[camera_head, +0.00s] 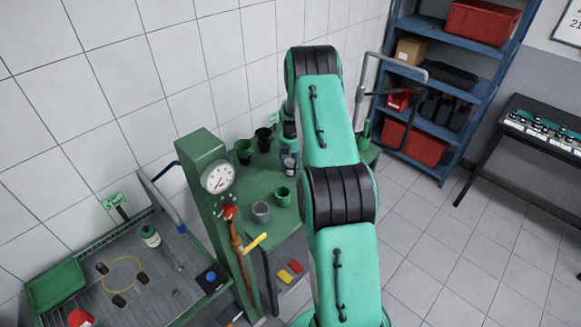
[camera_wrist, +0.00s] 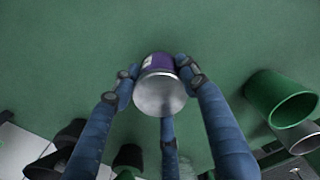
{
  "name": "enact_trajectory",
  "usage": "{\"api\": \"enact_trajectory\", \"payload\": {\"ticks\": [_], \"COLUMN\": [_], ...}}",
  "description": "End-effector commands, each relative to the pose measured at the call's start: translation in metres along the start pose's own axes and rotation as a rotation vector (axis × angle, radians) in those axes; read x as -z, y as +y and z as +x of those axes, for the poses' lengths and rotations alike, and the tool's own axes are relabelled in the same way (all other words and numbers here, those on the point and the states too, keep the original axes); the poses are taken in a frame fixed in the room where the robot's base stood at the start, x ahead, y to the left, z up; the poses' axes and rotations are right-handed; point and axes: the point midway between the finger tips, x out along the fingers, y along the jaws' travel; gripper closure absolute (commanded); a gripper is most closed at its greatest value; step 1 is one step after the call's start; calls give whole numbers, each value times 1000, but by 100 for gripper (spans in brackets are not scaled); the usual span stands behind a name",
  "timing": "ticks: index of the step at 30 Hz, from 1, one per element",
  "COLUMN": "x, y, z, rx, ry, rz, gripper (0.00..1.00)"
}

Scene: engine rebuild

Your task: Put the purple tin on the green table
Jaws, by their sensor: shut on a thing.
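The purple tin (camera_wrist: 158,63) shows in the wrist view with its silvery end facing the camera. My gripper (camera_wrist: 158,78) is shut on it, with blue fingers at its left and right sides and a third finger below. The green table (camera_wrist: 80,35) fills the background behind the tin; I cannot tell whether the tin touches it. In the head view the green table (camera_head: 232,184) stands left of my arm, and my gripper (camera_head: 289,163) is over its right part, partly hidden by my arm. The tin is hard to make out there.
On the table are a dark green cup (camera_head: 244,152), a black cup (camera_head: 263,139), a green cup (camera_head: 282,196) and a grey cup (camera_head: 261,212). A green press with a gauge (camera_head: 218,177) stands at the table's left. A blue shelf (camera_head: 470,88) stands behind.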

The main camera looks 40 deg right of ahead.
Motion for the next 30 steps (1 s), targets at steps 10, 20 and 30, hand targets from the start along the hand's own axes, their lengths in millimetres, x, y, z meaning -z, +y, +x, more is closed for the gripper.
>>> {"api": "enact_trajectory", "payload": {"ticks": [10,20,30], "x": [0,0,0], "y": [0,0,0], "z": [2,2,-15], "rx": [0,0,-1], "ry": [0,0,0], "rz": [0,0,0], "gripper": [49,38,38]}}
